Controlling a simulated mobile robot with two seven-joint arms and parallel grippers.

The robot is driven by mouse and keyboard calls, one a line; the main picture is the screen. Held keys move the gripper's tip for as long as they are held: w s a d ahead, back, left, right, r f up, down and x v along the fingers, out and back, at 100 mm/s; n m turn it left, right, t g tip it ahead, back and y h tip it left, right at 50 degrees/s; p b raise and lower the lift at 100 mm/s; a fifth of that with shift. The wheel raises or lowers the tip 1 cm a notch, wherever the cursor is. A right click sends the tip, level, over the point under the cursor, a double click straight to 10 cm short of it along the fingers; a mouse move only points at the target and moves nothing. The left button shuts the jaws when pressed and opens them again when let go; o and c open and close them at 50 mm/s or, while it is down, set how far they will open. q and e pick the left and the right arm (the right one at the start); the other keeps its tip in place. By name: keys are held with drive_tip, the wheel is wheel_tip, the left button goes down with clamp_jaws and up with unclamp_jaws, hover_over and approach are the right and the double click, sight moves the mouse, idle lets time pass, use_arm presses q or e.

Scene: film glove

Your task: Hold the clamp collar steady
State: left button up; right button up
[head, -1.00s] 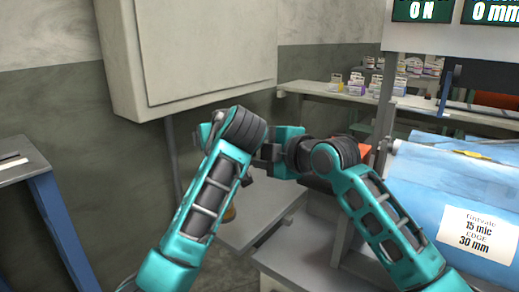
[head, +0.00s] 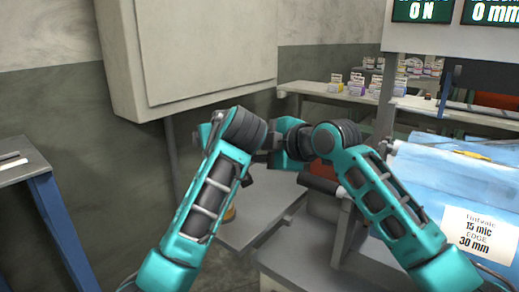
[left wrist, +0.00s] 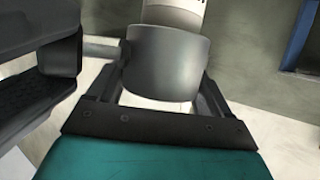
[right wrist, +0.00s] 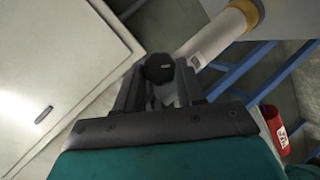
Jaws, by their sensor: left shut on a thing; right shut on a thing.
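My left gripper (left wrist: 165,95) is shut on a smooth dark grey rounded piece (left wrist: 168,65), which looks like the clamp collar. A pale tube (left wrist: 175,12) shows just beyond it in the left wrist view. My right gripper (right wrist: 160,90) is shut on a small black faceted knob (right wrist: 158,68). Whether the knob is joined to the collar cannot be told. A pale tube (right wrist: 208,42) with a tan ring (right wrist: 248,12) lies beyond the knob in the right wrist view. In the head view my arms hide both fingertips and what they hold.
A grey cabinet (head: 200,50) hangs on the wall behind my arms. A machine with blue film (head: 430,185) stands at right. A shelf with small boxes (head: 350,85) is behind it. A grey bench with a blue leg (head: 55,215) stands at left.

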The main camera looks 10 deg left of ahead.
drive_tip(key=m+g, duration=0.1)
drive_tip(key=g, duration=0.1)
drive_tip(key=w+m+g+h, duration=0.1)
drive_tip(key=g, duration=0.1)
drive_tip(key=r+m+g, duration=0.1)
drive_tip(key=m+g, duration=0.1)
drive_tip(key=shift+w+d+h, duration=0.15)
drive_tip(key=shift+w+h, duration=0.15)
drive_tip(key=shift+f+g, duration=0.1)
drive_tip(key=shift+g, duration=0.2)
idle(0.3)
drive_tip(key=shift+s, duration=0.1)
drive_tip(key=o, duration=1.1)
drive_tip(key=shift+s, duration=0.1)
drive_tip(key=shift+c, duration=0.2)
drive_tip(key=v, duration=1.2)
